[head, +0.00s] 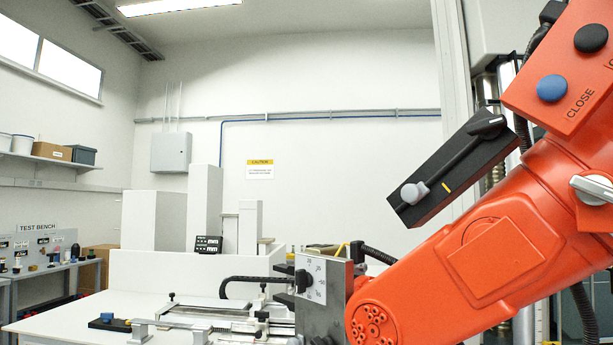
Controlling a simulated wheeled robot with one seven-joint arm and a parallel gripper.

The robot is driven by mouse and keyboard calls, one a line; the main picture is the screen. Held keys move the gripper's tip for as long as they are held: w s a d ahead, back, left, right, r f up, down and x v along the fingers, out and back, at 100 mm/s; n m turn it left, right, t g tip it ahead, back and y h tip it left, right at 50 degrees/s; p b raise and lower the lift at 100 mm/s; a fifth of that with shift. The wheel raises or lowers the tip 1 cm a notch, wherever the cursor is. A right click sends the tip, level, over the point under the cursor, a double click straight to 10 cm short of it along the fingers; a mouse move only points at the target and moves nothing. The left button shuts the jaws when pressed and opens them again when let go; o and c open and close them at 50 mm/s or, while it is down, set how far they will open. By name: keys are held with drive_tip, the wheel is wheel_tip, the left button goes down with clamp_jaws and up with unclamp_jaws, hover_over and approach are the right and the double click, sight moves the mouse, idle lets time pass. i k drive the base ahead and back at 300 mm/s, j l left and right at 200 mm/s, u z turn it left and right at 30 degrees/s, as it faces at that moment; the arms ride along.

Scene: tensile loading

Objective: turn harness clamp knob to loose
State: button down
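No knob in view carries a readable "harness clamp" label. A dark pointer knob (303,280) sits on a pale plate with a numbered scale, at the lower middle. A silver-grey knob with a pale pointer bar (592,188) shows at the right edge, partly cut off. A tilted black box (450,168) at the upper right carries a lever with a grey end (414,192) and a yellow mark. I cannot tell which of these is the harness clamp knob. A large orange arm link, which looks like mine, fills the lower right. My gripper is not in view.
An orange panel with a blue button (551,88), a black button (591,38) and the word CLOSE is at the upper right. A white table (70,328) holds a metal fixture (215,317). A bench marked TEST BENCH stands at the far left. The white table's left front is mostly clear.

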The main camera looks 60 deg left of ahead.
sight(488, 128)
drive_tip(key=u, duration=0.4)
drive_tip(key=i+u, duration=0.1)
drive_tip(key=u, duration=0.35)
drive_tip(key=l+u, duration=0.1)
drive_tip(key=u, duration=0.3)
drive_tip(key=l+u, duration=0.1)
drive_tip(key=u, duration=0.35)
drive_tip(key=i, duration=0.05)
